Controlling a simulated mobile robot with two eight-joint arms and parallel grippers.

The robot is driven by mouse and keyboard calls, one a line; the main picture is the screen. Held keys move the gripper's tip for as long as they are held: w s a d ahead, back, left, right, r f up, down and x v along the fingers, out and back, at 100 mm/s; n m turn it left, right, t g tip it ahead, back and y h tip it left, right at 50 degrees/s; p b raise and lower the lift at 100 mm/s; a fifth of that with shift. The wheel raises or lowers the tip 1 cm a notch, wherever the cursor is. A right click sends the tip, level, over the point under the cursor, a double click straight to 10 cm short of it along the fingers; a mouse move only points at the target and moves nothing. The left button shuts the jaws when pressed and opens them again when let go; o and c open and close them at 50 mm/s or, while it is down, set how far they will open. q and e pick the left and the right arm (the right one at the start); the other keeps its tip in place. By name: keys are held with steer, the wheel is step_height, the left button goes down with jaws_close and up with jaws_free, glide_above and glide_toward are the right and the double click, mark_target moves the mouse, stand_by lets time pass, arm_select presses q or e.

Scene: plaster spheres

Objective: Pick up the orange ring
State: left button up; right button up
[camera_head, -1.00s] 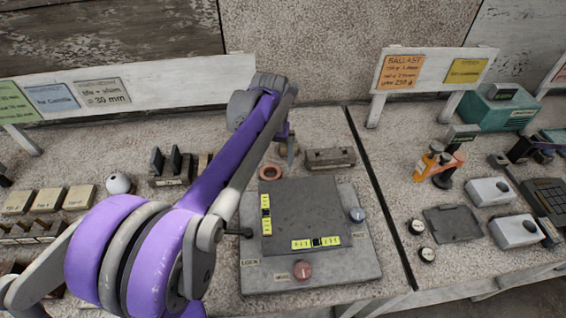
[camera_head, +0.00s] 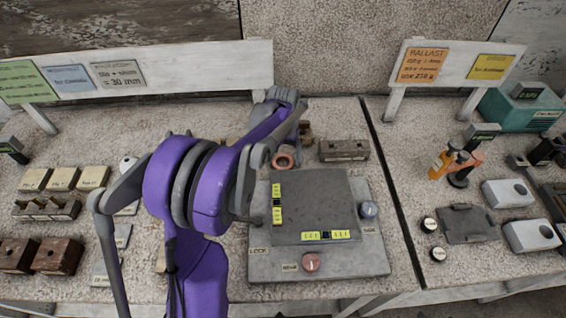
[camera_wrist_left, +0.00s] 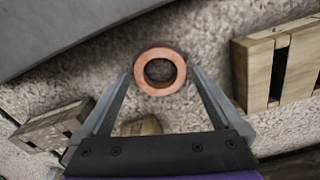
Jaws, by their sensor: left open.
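The orange ring (camera_head: 287,150) lies on the speckled bench just behind the grey plate, partly hidden by my left arm in the head view. In the left wrist view, the ring (camera_wrist_left: 141,72) lies flat with its hole facing up. My left gripper (camera_wrist_left: 160,76) is open, with its fingertips to either side of the ring in the picture and nothing held. I cannot tell how high the fingertips are above the bench. In the head view, the arm hides most of this gripper. My right gripper is not in view.
A grey plate (camera_head: 330,192) with yellow levels and knobs stands in front of the ring. A slotted wooden block (camera_head: 344,151) stands to its right; it also shows in the left wrist view (camera_wrist_left: 257,70). Another slotted block (camera_wrist_left: 50,128) lies at the left there.

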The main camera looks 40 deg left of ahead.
arm_select(q)
steer(key=shift+f, duration=0.45)
steer(key=shift+c, duration=0.2)
